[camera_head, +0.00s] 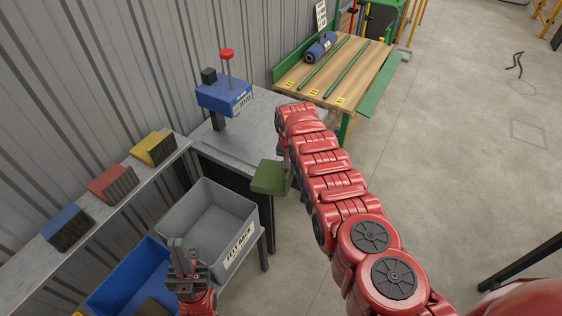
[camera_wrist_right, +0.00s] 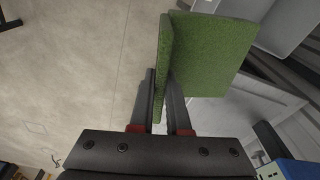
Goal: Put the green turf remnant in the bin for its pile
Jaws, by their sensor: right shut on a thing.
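The green turf remnant (camera_head: 271,177) is a flat piece with a folded or upright flap, held in the air to the right of the grey bin (camera_head: 243,213). My right gripper (camera_wrist_right: 161,88) is shut on the flap of the remnant (camera_wrist_right: 212,55) in the right wrist view. In the head view its fingers are mostly hidden behind the turf and arm. The grey bin has a label that seems to read "FELT BACK" and looks empty. A blue bin (camera_head: 118,275) stands left of it. My left gripper (camera_head: 177,243) is in front of both bins; its jaw gap is unclear.
A shelf (camera_head: 90,228) along the wall carries blue, red and yellow-topped sample blocks. A blue device with a red knob (camera_head: 225,95) stands on a grey bench (camera_head: 250,130). A wooden table (camera_head: 365,65) holds a blue roll (camera_head: 320,47). The floor at right is mostly clear.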

